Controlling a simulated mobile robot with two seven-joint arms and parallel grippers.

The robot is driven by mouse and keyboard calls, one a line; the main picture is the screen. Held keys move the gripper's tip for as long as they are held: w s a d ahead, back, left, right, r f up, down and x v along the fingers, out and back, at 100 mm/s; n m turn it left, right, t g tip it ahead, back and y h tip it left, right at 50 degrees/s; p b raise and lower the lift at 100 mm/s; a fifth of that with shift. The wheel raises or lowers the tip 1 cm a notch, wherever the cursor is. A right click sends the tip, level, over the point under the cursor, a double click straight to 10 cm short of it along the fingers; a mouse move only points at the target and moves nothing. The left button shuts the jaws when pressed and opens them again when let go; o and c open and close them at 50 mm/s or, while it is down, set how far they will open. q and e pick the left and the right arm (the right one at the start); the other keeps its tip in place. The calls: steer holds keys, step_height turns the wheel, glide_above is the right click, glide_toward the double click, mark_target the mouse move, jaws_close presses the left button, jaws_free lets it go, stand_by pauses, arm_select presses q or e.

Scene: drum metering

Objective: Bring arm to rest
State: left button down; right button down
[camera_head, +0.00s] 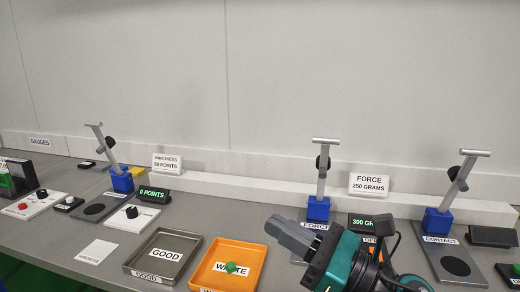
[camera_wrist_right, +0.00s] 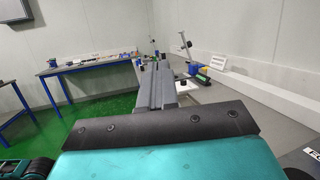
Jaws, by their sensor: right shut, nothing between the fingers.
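My right gripper (camera_head: 280,229) is in the lower middle of the head view, above the bench, with its teal and black arm coming in from the bottom. Its grey fingers point up and left, shut together with nothing between them. In the right wrist view the shut fingers (camera_wrist_right: 156,80) reach away from the camera toward the room. The gripper appears right of the orange WASTE tray (camera_head: 206,277) and in front of the FORCE stand (camera_head: 319,208), covering part of its base. My left gripper is not in view.
A green ball (camera_head: 231,268) lies in the WASTE tray, beside the grey GOOD tray (camera_head: 128,266). The CONTACT stand (camera_head: 438,221) is at right, the hardness stand (camera_head: 122,181) at left. A blue-legged table (camera_wrist_right: 90,64) stands across the green floor.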

steer(key=w+d+m+t+h, duration=0.2)
steer(key=d+m+t+h, duration=0.5)
steer(key=m, duration=0.8)
steer(key=s+d+f+m+g+h, duration=0.1)
steer(key=s+d+f+m+h, duration=0.1)
steer(key=d+f+m+h, duration=0.6)
steer(key=s+d+f+m+g+h, duration=0.1)
steer(key=f+m+h, duration=0.35)
steer(key=m, duration=0.85)
steer(key=s+f+m+g+y, duration=0.1)
steer(key=s+f+m+g, duration=0.55)
steer(key=s, duration=0.35)
steer(key=s+f+m+g, duration=0.55)
steer(key=s+f, duration=0.25)
steer(key=s, duration=0.2)
steer(key=w+a+f+n+t+y, duration=0.1)
steer(key=w+a+f+t+y, duration=0.1)
steer(key=w+f+t, duration=0.5)
steer(key=shift+w+f+n, duration=0.35)
steer(key=shift+f+n, duration=0.05)
steer(key=shift+f, duration=0.55)
